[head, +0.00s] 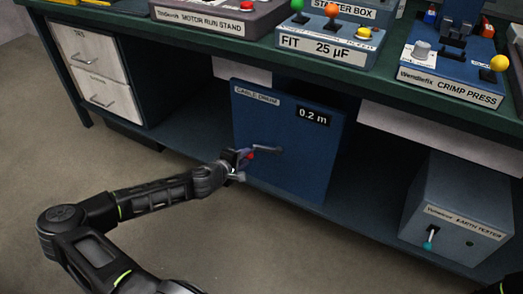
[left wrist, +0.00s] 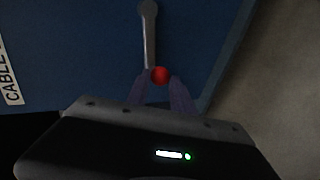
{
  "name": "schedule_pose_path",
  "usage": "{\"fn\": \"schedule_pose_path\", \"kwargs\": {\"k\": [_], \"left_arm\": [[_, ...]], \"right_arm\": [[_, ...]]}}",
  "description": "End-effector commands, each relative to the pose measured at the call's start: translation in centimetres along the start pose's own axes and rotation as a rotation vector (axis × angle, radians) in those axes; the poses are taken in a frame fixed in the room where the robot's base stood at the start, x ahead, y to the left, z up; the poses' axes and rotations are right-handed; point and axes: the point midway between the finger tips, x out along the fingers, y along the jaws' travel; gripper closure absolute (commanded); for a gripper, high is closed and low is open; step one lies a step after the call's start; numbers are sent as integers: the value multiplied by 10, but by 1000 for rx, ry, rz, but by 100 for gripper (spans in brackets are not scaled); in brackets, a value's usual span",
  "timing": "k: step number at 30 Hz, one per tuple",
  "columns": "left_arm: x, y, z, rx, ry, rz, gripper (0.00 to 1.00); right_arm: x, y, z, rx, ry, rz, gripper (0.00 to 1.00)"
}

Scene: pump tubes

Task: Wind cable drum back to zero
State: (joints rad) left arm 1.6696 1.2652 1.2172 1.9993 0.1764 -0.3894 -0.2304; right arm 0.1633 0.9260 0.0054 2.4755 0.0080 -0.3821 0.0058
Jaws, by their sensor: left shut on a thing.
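The cable drum (head: 312,150) is a blue box under the bench in the head view, with a display (head: 314,116) reading 0.2 m. Its grey crank arm (head: 268,149) has a red knob (head: 250,155) at its left end. My left gripper (head: 246,157) is at that knob. In the left wrist view the two fingers (left wrist: 161,88) are closed around the red knob (left wrist: 160,75), and the crank arm (left wrist: 149,35) runs up from it to its pivot. My right gripper is not in view.
The bench edge (head: 211,41) is above the drum, with a motor run stand (head: 219,18) and crimp press (head: 452,73) on top. A grey earth tester (head: 460,205) is to the right. White drawers (head: 95,70) are at left. Floor in front is clear.

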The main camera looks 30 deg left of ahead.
Motion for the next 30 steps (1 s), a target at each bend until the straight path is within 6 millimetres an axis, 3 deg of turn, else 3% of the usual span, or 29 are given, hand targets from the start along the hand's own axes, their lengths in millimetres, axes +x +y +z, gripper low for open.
{"fn": "schedule_pose_path", "kwargs": {"k": [30], "left_arm": [[12, -18, 14, 2, -8, 4, 94]], "right_arm": [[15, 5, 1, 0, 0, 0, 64]]}}
